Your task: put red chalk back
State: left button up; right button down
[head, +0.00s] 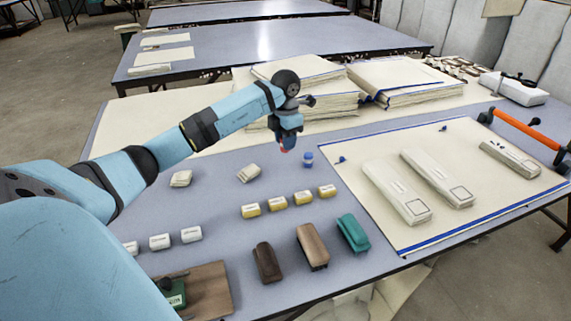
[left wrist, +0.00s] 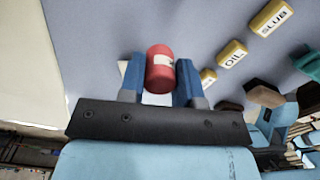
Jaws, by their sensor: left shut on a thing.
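My left gripper (head: 287,139) is shut on a small red cylinder with a white label, the red chalk (left wrist: 159,66). In the left wrist view the chalk lies between the two blue fingers of my left gripper (left wrist: 159,80). In the head view only a little of the red chalk (head: 284,150) shows below the fingers, apparently held above the grey-blue table (head: 215,228). A small blue cylinder (head: 308,159) stands on the table just right of the gripper. My right gripper is not in view.
Two pale blocks (head: 249,172) and several yellow blocks (head: 276,203) lie nearer. Dark brown (head: 267,262), brown (head: 312,246) and green (head: 353,233) blocks stand near the front edge. A cream cloth (head: 400,165) lies right; cloth stacks (head: 310,95) stand behind.

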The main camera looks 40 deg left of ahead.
aim_at(286, 170)
pick_arm(q)
notch_tip(286, 170, down, 3)
jog(key=shift+r, duration=0.1)
jog(key=shift+f, duration=0.25)
notch_tip(286, 170, down, 4)
jog(key=shift+f+b, duration=0.1)
jog(key=shift+b, duration=0.6)
jog(key=o, duration=0.8)
jog(key=shift+f, duration=0.15)
jog(key=shift+o, duration=0.2)
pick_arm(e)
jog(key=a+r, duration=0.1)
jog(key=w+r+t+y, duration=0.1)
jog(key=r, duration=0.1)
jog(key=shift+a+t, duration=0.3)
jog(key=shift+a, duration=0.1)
